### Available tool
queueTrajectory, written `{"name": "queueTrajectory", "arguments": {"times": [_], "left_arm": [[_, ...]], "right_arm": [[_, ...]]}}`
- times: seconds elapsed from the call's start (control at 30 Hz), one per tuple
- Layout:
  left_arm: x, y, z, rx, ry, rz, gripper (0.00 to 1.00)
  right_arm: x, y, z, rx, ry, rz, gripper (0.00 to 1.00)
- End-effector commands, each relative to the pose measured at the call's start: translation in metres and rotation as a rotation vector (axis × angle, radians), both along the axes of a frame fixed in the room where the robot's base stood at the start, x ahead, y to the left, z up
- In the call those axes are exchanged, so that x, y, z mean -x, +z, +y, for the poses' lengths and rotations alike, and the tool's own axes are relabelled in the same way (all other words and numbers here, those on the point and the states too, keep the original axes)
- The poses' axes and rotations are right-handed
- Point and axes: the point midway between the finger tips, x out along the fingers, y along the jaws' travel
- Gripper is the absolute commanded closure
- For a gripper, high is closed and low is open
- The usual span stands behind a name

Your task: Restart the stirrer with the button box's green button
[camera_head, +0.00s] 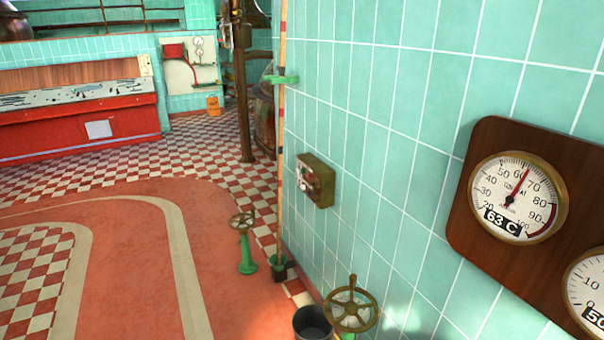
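A small brass-coloured box (320,183) is fixed to the green tiled wall, near the middle of the view. I see it at a steep angle. Its front carries a few small round parts, light and reddish, too small to tell apart. It may be the button box, but I cannot pick out a green button on it. I see no stirrer that I can make out. Neither of my grippers is in view.
A wooden gauge board (466,240) hangs on the right wall; one dial reads 63 C. A brass handwheel (350,304) and a dark bucket (312,323) stand below. A green-stemmed valve (245,250) stands farther left. The red floor (150,215) at left is clear.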

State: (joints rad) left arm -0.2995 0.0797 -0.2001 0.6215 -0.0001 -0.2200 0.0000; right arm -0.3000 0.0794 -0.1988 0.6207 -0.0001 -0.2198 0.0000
Motion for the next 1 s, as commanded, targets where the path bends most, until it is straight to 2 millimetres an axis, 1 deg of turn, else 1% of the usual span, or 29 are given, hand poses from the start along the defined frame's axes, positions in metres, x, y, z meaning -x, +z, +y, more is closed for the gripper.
{"name": "queueTrajectory", "arguments": {"times": [0.1,0.13,0.47,1.0], "left_arm": [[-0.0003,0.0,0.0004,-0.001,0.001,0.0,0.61],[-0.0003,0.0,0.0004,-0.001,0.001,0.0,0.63],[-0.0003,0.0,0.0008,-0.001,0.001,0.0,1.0],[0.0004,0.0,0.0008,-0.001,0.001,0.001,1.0]], "right_arm": [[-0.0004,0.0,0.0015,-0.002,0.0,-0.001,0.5],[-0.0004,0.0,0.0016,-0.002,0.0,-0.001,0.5],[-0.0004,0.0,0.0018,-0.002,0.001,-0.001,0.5],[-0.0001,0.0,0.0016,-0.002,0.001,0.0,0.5]]}}
